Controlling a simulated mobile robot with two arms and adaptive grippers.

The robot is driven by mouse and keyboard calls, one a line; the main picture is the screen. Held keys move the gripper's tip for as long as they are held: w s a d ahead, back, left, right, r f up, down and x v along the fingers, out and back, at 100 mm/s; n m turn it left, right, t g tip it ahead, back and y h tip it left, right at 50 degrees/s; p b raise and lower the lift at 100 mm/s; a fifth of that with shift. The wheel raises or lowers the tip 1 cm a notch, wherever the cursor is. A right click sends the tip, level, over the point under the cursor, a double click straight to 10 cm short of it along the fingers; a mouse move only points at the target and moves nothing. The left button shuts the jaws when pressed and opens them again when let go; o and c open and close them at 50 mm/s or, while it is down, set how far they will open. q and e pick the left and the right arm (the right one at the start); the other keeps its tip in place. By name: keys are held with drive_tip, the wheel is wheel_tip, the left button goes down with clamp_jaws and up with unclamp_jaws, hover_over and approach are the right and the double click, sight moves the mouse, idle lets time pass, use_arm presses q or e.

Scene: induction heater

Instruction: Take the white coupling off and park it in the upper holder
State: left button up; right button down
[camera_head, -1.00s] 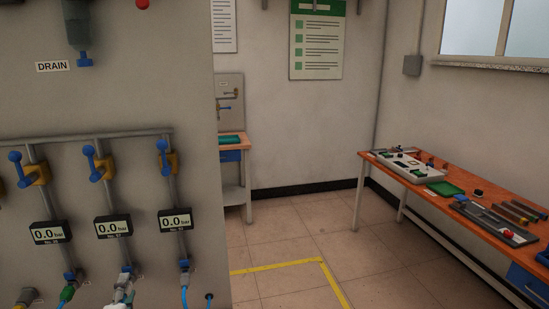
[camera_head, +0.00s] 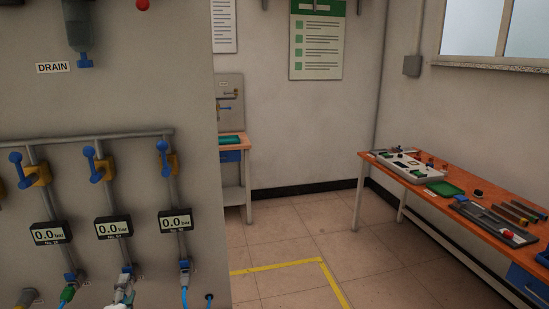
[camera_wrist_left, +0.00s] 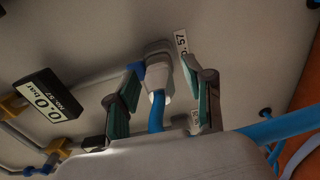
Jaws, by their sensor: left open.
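The white coupling (camera_wrist_left: 158,72) sits at the panel beside a label reading 57 in the left wrist view, with a blue hose (camera_wrist_left: 157,112) hanging from it. My left gripper (camera_wrist_left: 161,82) is open, with one teal-padded finger on each side of the coupling. I cannot tell whether the pads touch it. In the head view the coupling (camera_head: 125,284) shows small and pale below the middle gauge, at the bottom edge, where most of my gripper is cut off or hard to make out. I cannot identify the upper holder. My right gripper is not in view.
Neighbouring lines carry a green fitting (camera_head: 67,294) on the left and a blue hose (camera_head: 184,295) on the right. Gauges (camera_head: 114,227) read 0.0 bar, with blue-handled valves (camera_head: 101,168) above. In the left wrist view another blue hose (camera_wrist_left: 285,125) crosses at the right.

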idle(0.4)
use_arm(q)
clamp_jaws()
drive_tip(key=shift+s, duration=0.1)
drive_tip(key=shift+p+v, duration=1.45)
drive_tip(key=shift+v, duration=1.45)
